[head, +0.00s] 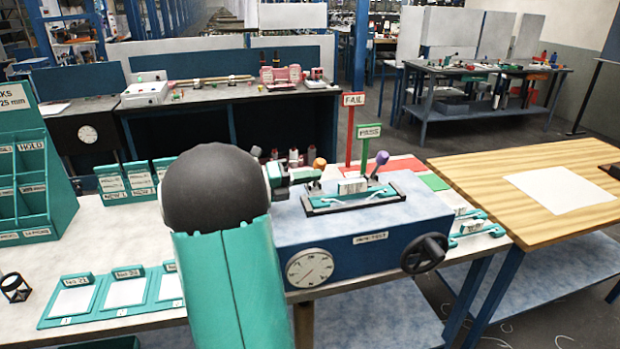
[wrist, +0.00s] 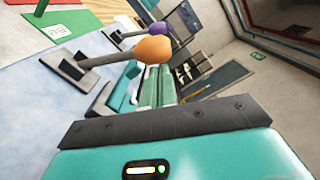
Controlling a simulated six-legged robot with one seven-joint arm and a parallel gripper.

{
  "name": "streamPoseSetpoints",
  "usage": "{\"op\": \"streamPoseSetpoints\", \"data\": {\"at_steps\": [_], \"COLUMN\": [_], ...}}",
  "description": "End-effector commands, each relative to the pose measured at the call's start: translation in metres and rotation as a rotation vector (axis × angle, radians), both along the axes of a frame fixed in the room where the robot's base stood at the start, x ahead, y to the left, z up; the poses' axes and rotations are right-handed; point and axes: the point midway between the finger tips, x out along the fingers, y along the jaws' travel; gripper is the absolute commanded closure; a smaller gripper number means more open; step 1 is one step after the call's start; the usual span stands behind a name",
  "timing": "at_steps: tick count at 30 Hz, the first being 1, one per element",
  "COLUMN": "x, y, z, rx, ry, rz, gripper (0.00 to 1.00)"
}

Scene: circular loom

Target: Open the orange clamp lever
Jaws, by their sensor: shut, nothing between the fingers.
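The orange clamp lever (head: 319,163) has a round orange knob and stands up at the left end of the fixture on top of the blue machine box (head: 345,243). In the wrist view the orange knob (wrist: 153,50) tops a dark arm rising from a black bracket. My gripper (head: 306,174) is at the knob's left in the head view. Its two pale green fingers (wrist: 159,72) are together, with their tips close to the knob. The knob overlaps the tips, so contact cannot be told. A purple-knobbed lever (head: 382,158) stands at the fixture's right end, also seen in the wrist view (wrist: 157,29).
A handwheel (head: 425,254) and a dial (head: 310,268) are on the box's front. FAIL (head: 354,100) and PASS (head: 369,131) signs stand behind it. Teal sample trays (head: 70,299) lie at left. A wooden table (head: 515,170) stands at right.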

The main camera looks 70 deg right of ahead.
Motion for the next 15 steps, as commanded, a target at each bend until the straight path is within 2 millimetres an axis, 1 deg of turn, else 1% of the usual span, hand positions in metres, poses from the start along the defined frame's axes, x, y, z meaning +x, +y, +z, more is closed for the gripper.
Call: {"op": "streamPoseSetpoints", "data": {"at_steps": [8, 15], "x": [0.004, 0.011], "y": [-0.005, -0.016], "z": [0.005, 0.015], "rx": [0.049, 0.171], "ry": [0.03, 0.104], "rz": [0.003, 0.005], "gripper": [1.0, 1.0]}}
